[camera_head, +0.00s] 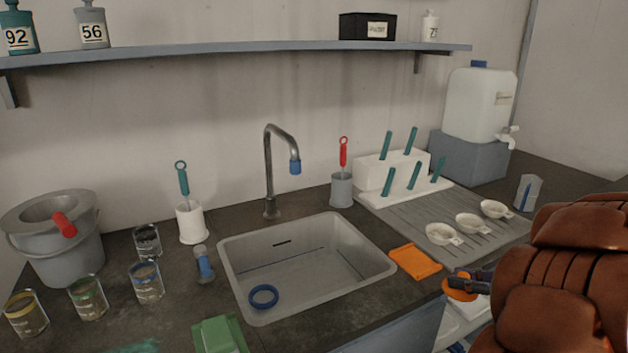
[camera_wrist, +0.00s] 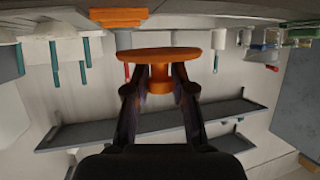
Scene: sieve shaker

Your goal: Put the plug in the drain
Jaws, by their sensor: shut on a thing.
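The plug (camera_head: 459,292) is orange; the wrist view shows it as a flat disc with a short stem (camera_wrist: 158,55). My gripper (camera_head: 470,281) is shut on the plug's stem. It holds the plug right of the sink, past the counter's front edge. The fingertips also show in the wrist view (camera_wrist: 160,84). The drain (camera_head: 264,297) is a blue ring on the floor of the grey sink (camera_head: 380,265), near its front left corner. Nothing is seen in the drain.
A curved tap (camera_head: 268,170) stands behind the sink. An orange pad (camera_head: 416,262) lies right of it, near my gripper. A blue-grey bottle-like item (camera_head: 204,264) and several glass jars (camera_head: 147,282) stand left. White ladles (camera_head: 443,234) lie on the draining mat (camera_head: 396,209).

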